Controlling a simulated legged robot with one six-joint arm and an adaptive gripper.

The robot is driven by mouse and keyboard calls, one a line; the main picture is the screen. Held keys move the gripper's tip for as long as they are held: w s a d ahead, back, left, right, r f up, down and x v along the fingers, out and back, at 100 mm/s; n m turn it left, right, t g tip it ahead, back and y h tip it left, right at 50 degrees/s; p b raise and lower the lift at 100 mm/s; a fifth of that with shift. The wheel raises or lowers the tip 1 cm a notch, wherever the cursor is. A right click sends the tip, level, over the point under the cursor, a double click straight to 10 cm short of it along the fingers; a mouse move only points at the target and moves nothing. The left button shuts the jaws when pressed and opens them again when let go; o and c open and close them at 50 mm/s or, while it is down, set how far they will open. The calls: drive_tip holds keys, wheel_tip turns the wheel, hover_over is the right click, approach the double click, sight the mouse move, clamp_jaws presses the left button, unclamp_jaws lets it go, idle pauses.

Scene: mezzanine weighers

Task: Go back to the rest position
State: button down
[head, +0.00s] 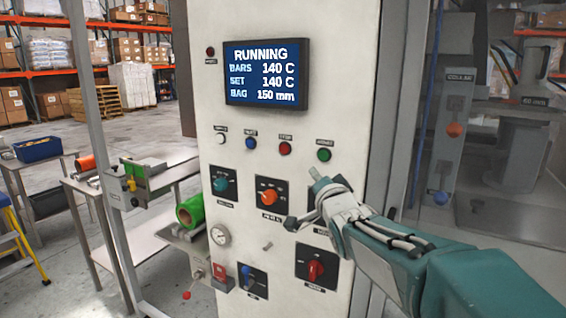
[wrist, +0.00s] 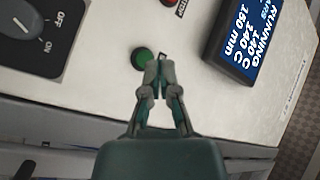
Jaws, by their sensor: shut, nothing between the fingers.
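My gripper (head: 316,176) is in front of the right part of the white control panel (head: 345,75), just below the green button (head: 323,155) in the head view. Its fingers are shut with nothing between them. In the wrist view, the fingertips (wrist: 160,68) lie beside the green button (wrist: 142,58), slightly overlapping its edge in the picture. I cannot tell whether they touch it. The screen (head: 266,73) reads RUNNING, BARS 140 C, SET 140 C, BAG 150 mm. My forearm comes in from the lower right and hides part of the panel's right side.
A row of white, blue, red and green buttons crosses the panel. A green roll (head: 190,212) and metal tables stand left. Glass-like panels stand right.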

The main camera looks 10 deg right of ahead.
drive_tip(key=s+f+n+g, duration=0.4)
drive_tip(key=s+f, duration=0.5)
drive_tip(key=s, duration=0.7)
drive_tip(key=s+f+n+g+h, duration=0.1)
drive_tip(key=s+f+n+g, duration=0.4)
drive_tip(key=s+f+g, duration=0.4)
drive_tip(key=s+f, duration=0.1)
drive_tip(key=s, duration=0.6)
drive_tip(key=shift+s+g+h, duration=0.3)
drive_tip(key=shift+f, duration=0.1)
